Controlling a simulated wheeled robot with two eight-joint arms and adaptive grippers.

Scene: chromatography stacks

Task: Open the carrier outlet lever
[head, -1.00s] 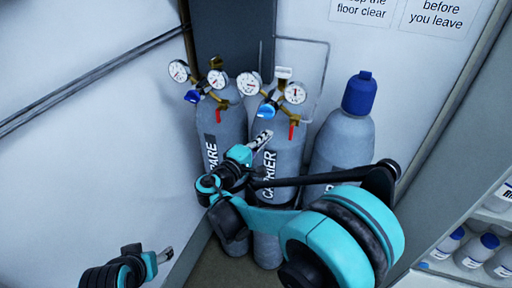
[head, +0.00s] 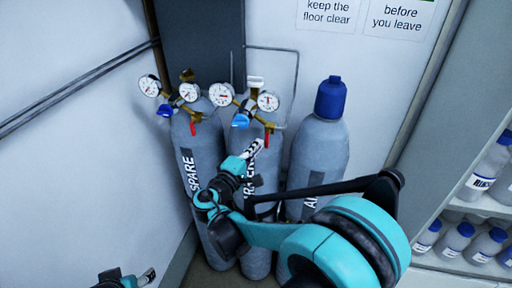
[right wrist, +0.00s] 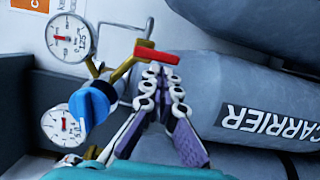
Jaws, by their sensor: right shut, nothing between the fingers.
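The carrier cylinder (head: 262,180) is the grey middle one, its label partly hidden by my right arm. Its red outlet lever (head: 267,137) hangs below the brass regulator; in the right wrist view the red lever (right wrist: 158,56) lies just beyond my fingertips. My right gripper (head: 258,145) is shut and empty, in front of the cylinder and just below the lever. It also shows in the right wrist view (right wrist: 163,78), with a small apparent gap to the lever; contact cannot be told. My left gripper (head: 150,274) is at the bottom left edge, mostly cut off.
The spare cylinder (head: 200,155) with its own red lever (head: 193,128) stands to the left. A blue-capped cylinder (head: 320,150) stands to the right. The carrier's blue knob (right wrist: 93,103) and gauges (right wrist: 70,38) are close to my right fingers. A bottle shelf (head: 440,203) is at right.

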